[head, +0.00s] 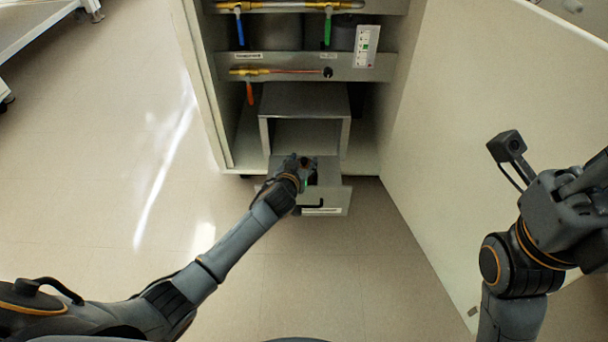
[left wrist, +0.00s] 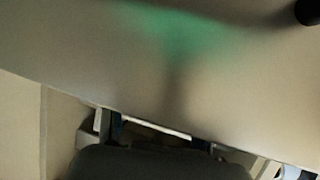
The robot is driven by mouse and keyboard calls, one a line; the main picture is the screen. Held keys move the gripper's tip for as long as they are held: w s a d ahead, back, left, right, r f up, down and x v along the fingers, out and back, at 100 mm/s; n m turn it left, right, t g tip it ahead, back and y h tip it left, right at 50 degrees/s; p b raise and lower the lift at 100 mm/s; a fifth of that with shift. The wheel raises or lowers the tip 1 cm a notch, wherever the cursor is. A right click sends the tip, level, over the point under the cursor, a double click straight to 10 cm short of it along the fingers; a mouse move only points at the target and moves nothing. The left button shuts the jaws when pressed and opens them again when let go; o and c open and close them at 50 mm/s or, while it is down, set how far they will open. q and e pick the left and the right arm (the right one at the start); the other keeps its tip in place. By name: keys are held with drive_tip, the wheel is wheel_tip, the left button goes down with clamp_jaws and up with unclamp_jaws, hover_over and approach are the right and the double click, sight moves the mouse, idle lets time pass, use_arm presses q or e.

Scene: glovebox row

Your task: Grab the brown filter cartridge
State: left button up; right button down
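An open drawer (head: 337,203) sticks out low in the cabinet. My left gripper (head: 303,167) is at the drawer, over its inside, and covers much of it. A small brown piece (head: 310,162) shows right at the gripper's fingers. It may be the filter cartridge, but it is too small and covered to be sure. A bit of green shows just below it. The left wrist view shows a blurred grey panel with a green tint, and no clear cartridge. I cannot tell whether the left fingers are shut. My right gripper (head: 590,190) is at the right edge, partly cut off.
The grey box frame (head: 305,93) stands above the drawer in the cabinet. Panels with valves and coloured handles (head: 300,68) sit higher up. A large open cabinet door (head: 470,130) stands on the right. The floor (head: 110,170) on the left is clear.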

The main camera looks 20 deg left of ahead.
use_arm(q)
clamp_jaws()
drive_tip(key=shift+r, duration=0.15)
